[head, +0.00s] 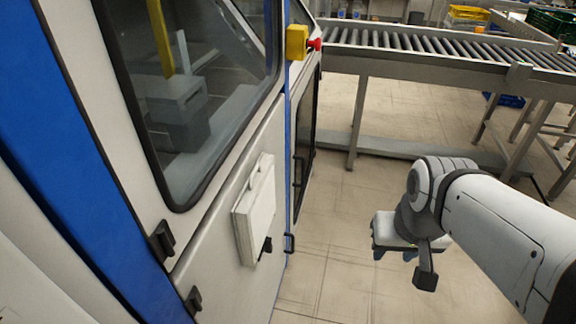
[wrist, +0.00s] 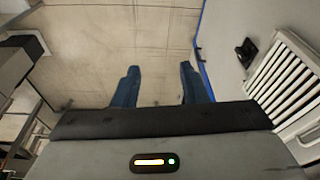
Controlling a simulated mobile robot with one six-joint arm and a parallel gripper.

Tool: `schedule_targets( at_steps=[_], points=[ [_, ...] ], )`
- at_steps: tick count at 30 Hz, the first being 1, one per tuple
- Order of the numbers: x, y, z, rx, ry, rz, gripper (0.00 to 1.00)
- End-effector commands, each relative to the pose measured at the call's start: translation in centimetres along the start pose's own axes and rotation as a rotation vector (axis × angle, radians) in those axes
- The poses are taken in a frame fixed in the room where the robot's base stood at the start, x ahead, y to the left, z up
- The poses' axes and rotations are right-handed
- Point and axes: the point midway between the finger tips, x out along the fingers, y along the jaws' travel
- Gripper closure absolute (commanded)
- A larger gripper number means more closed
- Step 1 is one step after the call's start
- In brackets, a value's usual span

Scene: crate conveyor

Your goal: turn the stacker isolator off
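A small black switch or handle (head: 266,250), which appears to be the isolator, sits at the lower end of a pale box on the white machine panel. The wrist view shows a black knob-like part (wrist: 246,48) on the panel at right; its setting is too small to read. My gripper (head: 394,254) hangs over the floor to the right of the panel, well apart from it. In the wrist view my gripper (wrist: 160,69) has its two blue fingers spread, with only floor between them.
The pale box shows as a louvred cover (wrist: 285,85) in the wrist view. A red emergency button on a yellow box (head: 298,43) is on the machine's corner. A roller conveyor (head: 430,45) crosses behind. Tiled floor (head: 335,220) is clear between the panel and my gripper.

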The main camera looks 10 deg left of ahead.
Motion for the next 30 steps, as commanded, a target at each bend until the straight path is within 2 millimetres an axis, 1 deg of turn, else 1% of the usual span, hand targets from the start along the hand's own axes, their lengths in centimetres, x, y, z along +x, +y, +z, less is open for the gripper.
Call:
schedule_targets(
  at_steps=[11, 14, 16, 18, 20, 23, 26, 30],
  points=[
    [0.0, 0.0, 0.0, 0.001, 0.0, 0.0, 0.61],
    [0.6, -0.3, 0.1, 0.015, -0.022, -0.015, 0.61],
    [1.6, -0.8, 0.2, 0.044, -0.065, -0.043, 0.61],
    [3.1, -2.7, 0.4, 0.098, -0.134, -0.088, 0.61],
    [4.8, -3.9, 0.6, 0.155, -0.215, -0.142, 0.61],
    [7.6, -6.3, 0.8, 0.274, -0.37, -0.251, 0.61],
    [10.2, -8.7, 0.5, 0.404, -0.524, -0.364, 0.61],
    [13.7, -11.9, -0.6, 0.592, -0.728, -0.521, 0.61]
  ],
)
